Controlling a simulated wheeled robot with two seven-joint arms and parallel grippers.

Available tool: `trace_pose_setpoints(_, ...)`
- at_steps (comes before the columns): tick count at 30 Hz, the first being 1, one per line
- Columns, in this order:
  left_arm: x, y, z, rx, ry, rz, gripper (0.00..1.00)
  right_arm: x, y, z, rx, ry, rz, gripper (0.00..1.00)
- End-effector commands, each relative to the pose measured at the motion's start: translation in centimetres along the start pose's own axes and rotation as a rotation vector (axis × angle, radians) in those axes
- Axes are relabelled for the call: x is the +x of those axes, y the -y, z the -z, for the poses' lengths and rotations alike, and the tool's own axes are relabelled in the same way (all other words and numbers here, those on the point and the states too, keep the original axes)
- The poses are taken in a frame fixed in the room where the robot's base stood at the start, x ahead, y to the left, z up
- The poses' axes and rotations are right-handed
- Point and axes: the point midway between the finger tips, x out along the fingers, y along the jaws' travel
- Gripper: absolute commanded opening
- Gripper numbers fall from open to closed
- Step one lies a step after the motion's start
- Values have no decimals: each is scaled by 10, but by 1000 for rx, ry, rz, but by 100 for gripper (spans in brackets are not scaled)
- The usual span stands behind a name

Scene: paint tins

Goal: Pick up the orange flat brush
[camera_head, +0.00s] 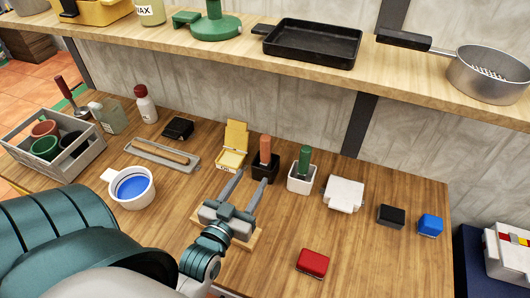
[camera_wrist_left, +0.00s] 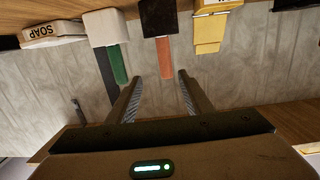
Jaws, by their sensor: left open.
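The orange flat brush (camera_head: 265,146) stands upright, handle up, in a black holder (camera_head: 266,172) near the middle of the table. In the left wrist view, which is upside down, the orange handle (camera_wrist_left: 164,56) hangs from the black holder (camera_wrist_left: 158,18). My left gripper (camera_head: 249,179) is open and empty, just in front and to the left of the holder in the head view. In the left wrist view the handle's end appears between the fingertips (camera_wrist_left: 161,76); I cannot tell whether they touch. The bristles are hidden. My right gripper is not in view.
A green-handled brush (camera_head: 305,158) in a white holder (camera_head: 301,181) stands close on the right. A yellow open box (camera_head: 233,145) is close on the left. A blue-filled cup (camera_head: 132,187) and red block (camera_head: 312,262) are farther off. A shelf (camera_head: 220,52) runs above behind.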

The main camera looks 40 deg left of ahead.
Motion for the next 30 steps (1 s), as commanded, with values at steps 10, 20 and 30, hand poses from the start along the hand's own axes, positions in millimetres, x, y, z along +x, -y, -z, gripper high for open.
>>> trace_pose_setpoints(10, 0, 9, 9, -3, -69, 29, 46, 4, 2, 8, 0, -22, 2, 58)
trace_pose_setpoints(20, 8, 9, 10, -3, -68, 28, 46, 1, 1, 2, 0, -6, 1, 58)
trace_pose_setpoints(30, 56, 10, 15, -3, -69, 27, 46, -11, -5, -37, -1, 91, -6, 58)
